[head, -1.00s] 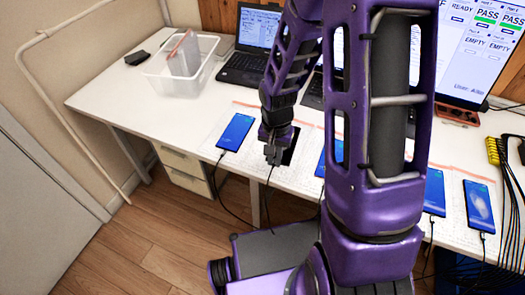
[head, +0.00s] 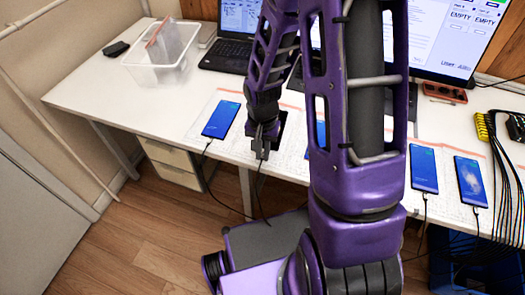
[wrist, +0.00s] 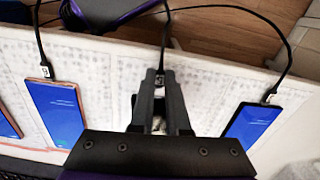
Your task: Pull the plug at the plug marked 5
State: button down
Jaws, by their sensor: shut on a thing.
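In the wrist view my gripper (wrist: 160,74) is shut on a small dark cable plug (wrist: 163,71), which the fingers mostly cover. Its black cable (wrist: 165,30) runs from the fingertips over the table's front edge; it also hangs below my gripper in the head view (head: 258,183). I cannot see whether the plug touches its phone's port. No number 5 is readable.
A blue-screened phone (head: 222,119) with a cable lies left of my gripper. Two more (head: 424,168) (head: 470,181) lie right of my arm. In the wrist view, plugged phones flank my gripper (wrist: 57,110) (wrist: 262,117). A clear bin (head: 140,72) and laptop (head: 226,53) stand behind.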

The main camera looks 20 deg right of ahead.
jog(key=c, duration=0.8)
grip_release()
jog(key=shift+r, duration=0.1)
jog(key=shift+r+p, duration=2.25)
jog(key=shift+r, duration=0.7)
jog(key=shift+w, duration=0.1)
